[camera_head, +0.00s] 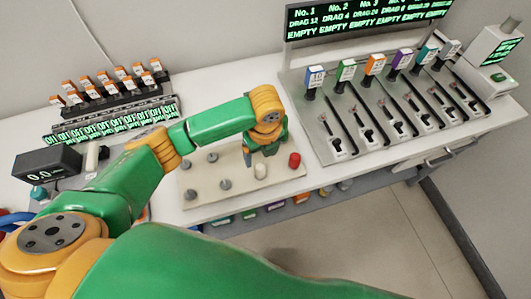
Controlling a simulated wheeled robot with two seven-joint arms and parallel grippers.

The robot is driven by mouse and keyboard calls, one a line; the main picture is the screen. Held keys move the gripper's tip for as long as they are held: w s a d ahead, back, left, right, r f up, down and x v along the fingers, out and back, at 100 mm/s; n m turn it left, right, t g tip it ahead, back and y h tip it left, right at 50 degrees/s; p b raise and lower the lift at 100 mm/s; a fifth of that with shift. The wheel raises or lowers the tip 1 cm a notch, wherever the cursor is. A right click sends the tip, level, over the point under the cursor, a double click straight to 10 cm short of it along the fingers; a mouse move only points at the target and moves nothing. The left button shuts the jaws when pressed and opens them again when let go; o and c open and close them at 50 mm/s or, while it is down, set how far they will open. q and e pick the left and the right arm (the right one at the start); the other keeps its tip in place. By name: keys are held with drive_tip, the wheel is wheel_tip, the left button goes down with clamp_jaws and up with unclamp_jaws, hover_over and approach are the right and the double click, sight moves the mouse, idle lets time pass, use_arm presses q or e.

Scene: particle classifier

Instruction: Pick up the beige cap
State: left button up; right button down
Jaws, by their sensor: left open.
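The beige cap (260,171) stands on a pale board (200,203) on the white table, near the board's front edge. My left gripper (250,157) reaches down over the board, just behind and slightly left of the beige cap. It is open, and its fingers are small and partly hidden by the wrist. I cannot tell whether it touches the cap. My right gripper is not in view.
A red cap (294,160) stands right of the beige cap. Several grey pegs, one of them here (224,184), stand on the board. A metal dispenser rack (330,152) stands to the right, and a black scale display (47,168) to the left.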

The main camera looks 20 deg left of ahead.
sight(258, 171)
use_arm(q)
drive_tip(key=s+f, duration=0.2)
drive_tip(key=s, duration=0.1)
drive_tip(key=shift+f, duration=0.1)
drive_tip(key=shift+s+f, duration=0.1)
drive_tip(key=shift+f, duration=0.5)
drive_tip(key=shift+w+f, duration=0.5)
drive_tip(key=shift+w, duration=0.15)
drive_tip(key=shift+w+f, duration=0.1)
drive_tip(key=shift+w, duration=0.1)
drive_tip(key=shift+c, duration=0.2)
drive_tip(key=c, duration=0.4)
drive_tip(key=shift+s+r, duration=0.25)
drive_tip(key=shift+s, duration=0.05)
clamp_jaws()
drive_tip(key=shift+w, duration=0.2)
wheel_tip(258, 171, up, 3)
drive_tip(key=shift+f+p, duration=0.2)
drive_tip(key=shift+p, duration=0.1)
drive_tip(key=s+a+r, duration=0.6)
drive_tip(key=s+r, duration=0.4)
drive_tip(key=s, duration=0.2)
drive_tip(key=shift+s+a+r, duration=0.15)
drive_tip(key=shift+s+a, duration=0.1)
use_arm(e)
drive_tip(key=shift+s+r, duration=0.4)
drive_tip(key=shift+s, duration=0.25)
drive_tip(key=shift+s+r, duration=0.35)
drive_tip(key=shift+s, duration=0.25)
